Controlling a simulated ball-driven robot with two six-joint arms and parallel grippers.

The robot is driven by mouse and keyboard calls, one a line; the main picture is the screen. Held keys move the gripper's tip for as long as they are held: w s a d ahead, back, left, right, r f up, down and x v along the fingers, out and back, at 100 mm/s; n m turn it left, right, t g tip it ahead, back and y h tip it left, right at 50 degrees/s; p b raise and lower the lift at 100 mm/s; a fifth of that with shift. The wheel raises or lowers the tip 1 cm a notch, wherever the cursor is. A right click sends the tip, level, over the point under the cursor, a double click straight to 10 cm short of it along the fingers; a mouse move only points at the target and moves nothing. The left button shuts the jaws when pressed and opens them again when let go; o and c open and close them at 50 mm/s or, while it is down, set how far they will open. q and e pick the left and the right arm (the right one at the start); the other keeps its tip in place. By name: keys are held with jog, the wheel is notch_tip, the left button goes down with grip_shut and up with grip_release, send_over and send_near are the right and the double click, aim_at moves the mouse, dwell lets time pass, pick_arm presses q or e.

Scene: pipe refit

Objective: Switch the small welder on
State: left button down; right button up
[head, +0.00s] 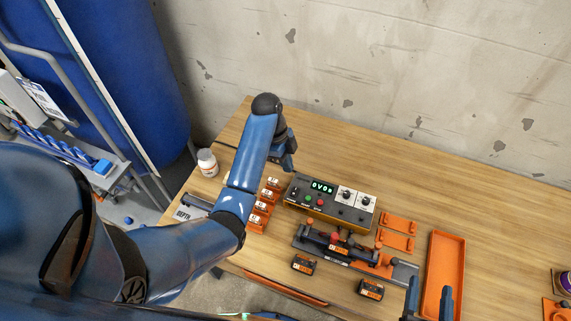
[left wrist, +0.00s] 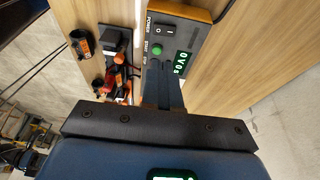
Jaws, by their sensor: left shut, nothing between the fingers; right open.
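The small welder (head: 334,215) is a dark control box with orange edging on the table. Its green display (head: 322,187) is lit and reads like "0V0s". In the left wrist view, the black rocker power switch (left wrist: 164,31) sits by the "POWER" label, beside the green start button (left wrist: 157,48). My left gripper (head: 291,168) is shut and empty, above the welder's left end. In the left wrist view its fingertips (left wrist: 158,64) cover the panel just past the green button and hide the stop button. My right gripper (head: 427,300) is open and empty at the bottom right.
Orange holders (head: 262,209) stand left of the welder, and a clamp fixture (head: 335,247) lies in front. An orange tray (head: 445,272) lies to the right. A white bottle (head: 207,162) stands at the table's left edge. The table behind the welder is clear.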

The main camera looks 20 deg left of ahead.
pick_arm(q)
jog(key=b+x, duration=0.2)
jog(key=x, duration=0.3)
jog(key=p, duration=0.1)
send_over(293, 193)
jog(key=f, duration=0.4)
jog(key=shift+w+a, duration=0.15)
jog(key=shift+a, duration=0.15)
jog(key=shift+f, duration=1)
pick_arm(e)
jog(key=shift+f, duration=0.8)
pick_arm(q)
jog(key=shift+s+f+t, duration=0.35)
jog(key=shift+f+t, duration=0.05)
jog(key=shift+t, duration=0.4)
jog(key=shift+r, duration=0.15)
pick_arm(e)
jog(key=shift+s, duration=0.1)
pick_arm(q)
jog(key=shift+w, duration=0.1)
pick_arm(e)
jog(key=shift+f, duration=0.1)
